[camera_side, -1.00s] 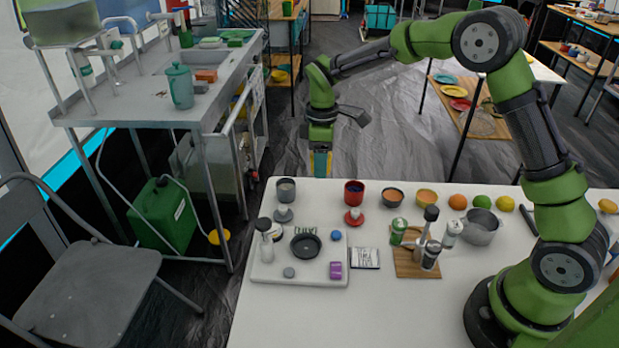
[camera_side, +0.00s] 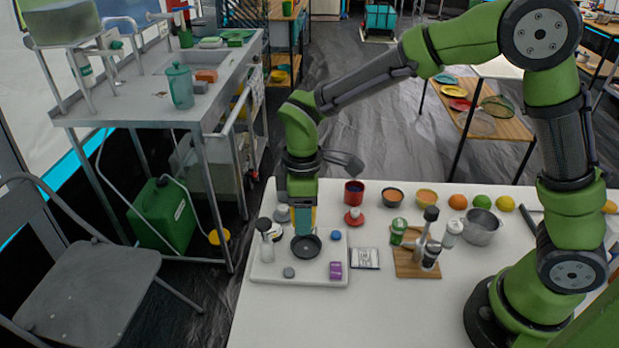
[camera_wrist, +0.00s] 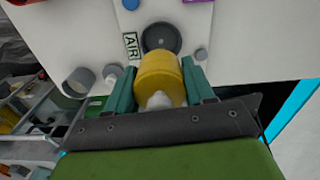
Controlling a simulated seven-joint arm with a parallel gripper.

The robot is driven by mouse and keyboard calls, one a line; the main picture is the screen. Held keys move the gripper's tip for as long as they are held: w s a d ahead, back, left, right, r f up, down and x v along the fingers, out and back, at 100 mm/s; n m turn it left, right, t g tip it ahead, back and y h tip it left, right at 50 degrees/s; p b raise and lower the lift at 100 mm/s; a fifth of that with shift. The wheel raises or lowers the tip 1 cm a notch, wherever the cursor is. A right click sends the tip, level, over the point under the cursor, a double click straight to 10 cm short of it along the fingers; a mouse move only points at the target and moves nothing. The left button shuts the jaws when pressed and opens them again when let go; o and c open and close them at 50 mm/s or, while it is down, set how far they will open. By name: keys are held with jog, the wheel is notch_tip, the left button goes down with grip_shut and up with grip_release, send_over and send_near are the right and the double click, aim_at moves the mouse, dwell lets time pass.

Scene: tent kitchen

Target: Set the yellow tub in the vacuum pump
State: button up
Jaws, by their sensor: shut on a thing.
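The yellow tub (camera_wrist: 158,78) is held between the two teal fingers of my gripper (camera_wrist: 158,68) in the wrist view. A pale lump shows at its near end. In the side view my gripper (camera_side: 303,222) points down over the white board, and its fingers mostly hide the tub. The board carries a dark round dish (camera_side: 306,246) and, in the wrist view, a label reading AIR (camera_wrist: 131,45); I take this to be the vacuum pump. The dish (camera_wrist: 161,37) lies just beyond the tub in the wrist view. Contact between them cannot be told.
A red cup (camera_side: 354,192) stands behind. A wooden rack (camera_side: 416,262) with shakers is to the right.

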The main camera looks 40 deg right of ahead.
jog(key=shift+s+d+f+m, duration=0.1)
jog(key=shift+s+f+m, duration=0.2)
jog(key=shift+f+m, duration=0.2)
jog(key=shift+f, duration=2.7)
jog(key=shift+w+r, duration=0.1)
jog(key=shift+r, duration=0.1)
jog(key=shift+r, duration=0.45)
jog(key=shift+f, duration=0.75)
jog(key=shift+r, duration=0.3)
jog(key=shift+r, duration=0.4)
jog(key=shift+r, duration=0.2)
jog(key=shift+f, duration=0.85)
dwell(0.6)
